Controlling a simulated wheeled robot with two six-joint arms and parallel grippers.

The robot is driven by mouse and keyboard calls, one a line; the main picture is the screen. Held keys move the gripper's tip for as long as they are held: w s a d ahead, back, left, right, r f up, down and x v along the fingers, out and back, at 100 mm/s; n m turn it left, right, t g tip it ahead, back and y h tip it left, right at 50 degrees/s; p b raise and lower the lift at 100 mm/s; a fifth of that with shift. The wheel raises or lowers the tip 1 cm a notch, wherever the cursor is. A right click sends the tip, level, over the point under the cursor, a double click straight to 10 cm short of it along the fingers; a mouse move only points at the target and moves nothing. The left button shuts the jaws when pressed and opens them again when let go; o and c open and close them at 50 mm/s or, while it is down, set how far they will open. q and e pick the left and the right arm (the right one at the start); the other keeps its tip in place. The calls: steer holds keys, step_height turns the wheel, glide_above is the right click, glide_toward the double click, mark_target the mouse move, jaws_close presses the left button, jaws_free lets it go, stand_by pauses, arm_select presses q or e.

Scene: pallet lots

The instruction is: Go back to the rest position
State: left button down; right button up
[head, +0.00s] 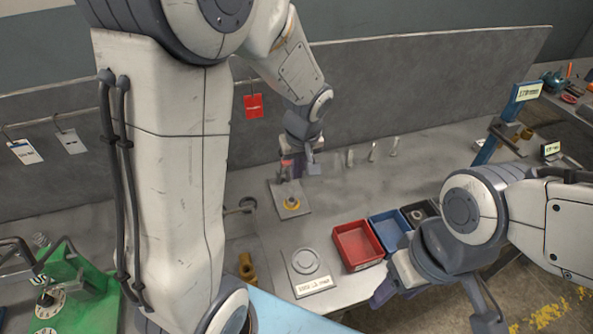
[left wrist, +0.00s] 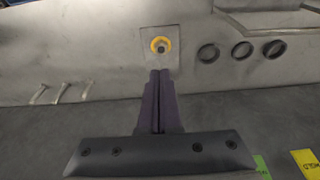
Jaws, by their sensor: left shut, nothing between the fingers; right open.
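My left gripper (head: 298,168) hangs near the grey back panel, above the far part of the workbench. In the left wrist view its two dark fingers (left wrist: 160,76) are together with nothing between them. A small grey plate with a yellow ring (head: 291,203) lies on the bench just in front of it. That yellow ring (left wrist: 161,45) also shows just beyond the fingertips in the left wrist view, apart from them. My right gripper (head: 436,302) is at the lower right, near the bench's front edge, its fingers spread wide and empty.
A red bin (head: 357,246) and a blue bin (head: 389,228) stand near the right gripper. A plate with a round disc (head: 307,268) lies left of the red bin. A green fixture (head: 78,283) is at lower left. A red tag (head: 253,106) hangs from the rail.

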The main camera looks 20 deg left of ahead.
arm_select(q)
steer(key=shift+p+v, duration=0.4)
steer(key=shift+v, duration=0.85)
arm_select(e)
steer(key=shift+r, duration=0.9)
